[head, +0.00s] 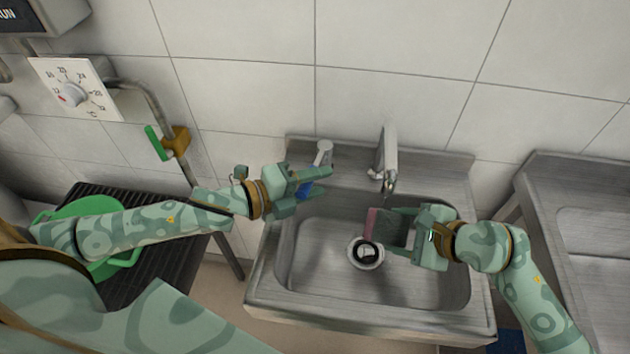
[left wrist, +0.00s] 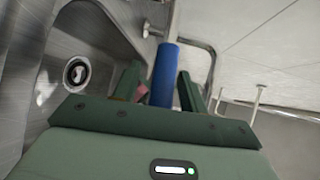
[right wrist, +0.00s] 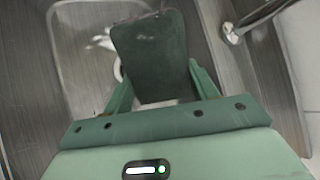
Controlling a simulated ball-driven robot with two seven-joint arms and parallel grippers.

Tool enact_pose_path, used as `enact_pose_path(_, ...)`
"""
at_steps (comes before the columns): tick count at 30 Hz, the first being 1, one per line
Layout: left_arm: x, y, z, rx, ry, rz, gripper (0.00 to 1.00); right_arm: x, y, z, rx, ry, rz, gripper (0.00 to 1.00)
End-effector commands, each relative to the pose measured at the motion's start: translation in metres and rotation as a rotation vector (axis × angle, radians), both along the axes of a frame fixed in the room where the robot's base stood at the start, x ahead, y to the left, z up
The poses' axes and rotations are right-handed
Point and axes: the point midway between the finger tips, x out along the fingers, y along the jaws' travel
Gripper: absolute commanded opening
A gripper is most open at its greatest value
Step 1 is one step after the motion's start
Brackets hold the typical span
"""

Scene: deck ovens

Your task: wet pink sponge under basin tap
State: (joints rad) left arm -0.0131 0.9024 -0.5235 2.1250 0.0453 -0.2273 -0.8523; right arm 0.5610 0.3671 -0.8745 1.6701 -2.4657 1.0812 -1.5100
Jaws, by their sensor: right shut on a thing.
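The sponge (head: 372,222) has a pink layer and a dark green face. My right gripper (head: 392,228) is shut on it inside the basin (head: 315,225), near the drain. In the right wrist view the sponge's dark face (right wrist: 150,55) stands between the fingers. The tap spout (head: 388,178) is above and slightly behind the sponge. No water stream can be made out. My left gripper (head: 318,182) is open at the tap's lever, with the blue grip (head: 304,190) between its fingers. The blue grip (left wrist: 164,76) also shows in the left wrist view; contact cannot be told.
The drain (head: 366,253) lies at the basin's middle. A green-handled valve (head: 155,143) and pipe are on the tiled wall.

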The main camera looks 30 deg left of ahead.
Motion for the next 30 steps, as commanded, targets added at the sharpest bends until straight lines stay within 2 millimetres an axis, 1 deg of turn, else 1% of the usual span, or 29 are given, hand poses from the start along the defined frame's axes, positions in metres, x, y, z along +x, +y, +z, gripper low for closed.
enact_pose_path(8,0.000,0.000,0.001,0.000,-0.001,0.001,0.42,0.000,0.000,0.000,0.000,0.000,0.000,0.40)
enact_pose_path(11,-0.004,0.004,0.001,0.000,0.000,0.002,0.42,0.000,0.000,0.000,0.000,0.000,0.000,0.40)
enact_pose_path(14,-0.015,0.011,0.003,-0.002,0.002,0.002,0.42,0.000,0.000,0.000,0.000,0.000,0.000,0.40)
enact_pose_path(24,-0.064,0.045,0.017,-0.001,0.006,0.002,0.42,0.000,0.000,0.000,0.000,0.000,0.000,0.40)
enact_pose_path(30,-0.084,0.060,0.024,-0.002,0.004,0.002,0.42,0.000,0.000,0.000,0.000,0.000,0.000,0.40)
